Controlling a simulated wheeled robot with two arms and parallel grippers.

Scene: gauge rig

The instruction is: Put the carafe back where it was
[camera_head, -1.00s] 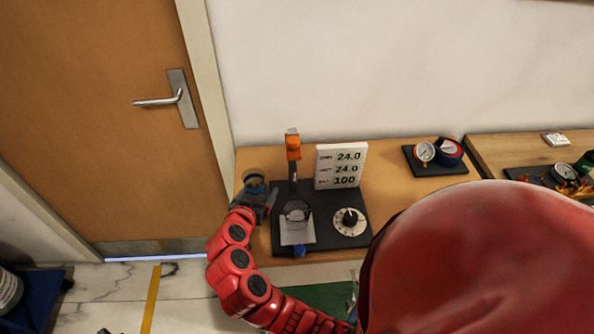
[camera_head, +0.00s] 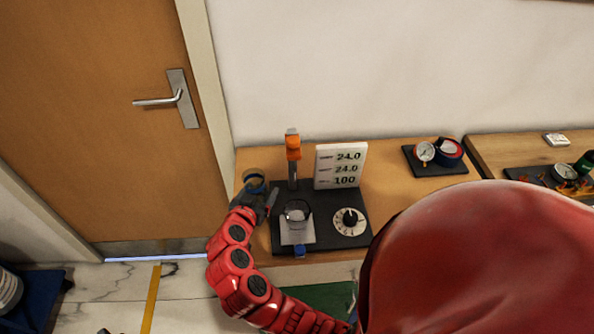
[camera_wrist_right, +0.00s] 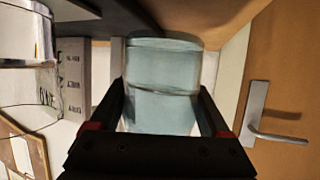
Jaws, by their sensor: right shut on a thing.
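The carafe (camera_wrist_right: 163,85), a clear glass vessel with pale bluish liquid, is between the fingers of my right gripper (camera_wrist_right: 158,115), which is shut on it. In the head view the carafe (camera_head: 253,181) is at the left end of the wooden table, left of the black rig base. My right gripper (camera_head: 265,201) reaches it from the front and partly hides it. I cannot tell whether its bottom touches the table. My left gripper is not in view.
The black rig base (camera_head: 334,240) carries a glass beaker (camera_head: 298,219) on a light plate, a dial (camera_head: 349,220), an orange-topped post (camera_head: 293,150) and a display (camera_head: 341,166). A gauge board (camera_head: 436,168) is further right. A door (camera_head: 110,100) stands left of the table (camera_head: 385,180).

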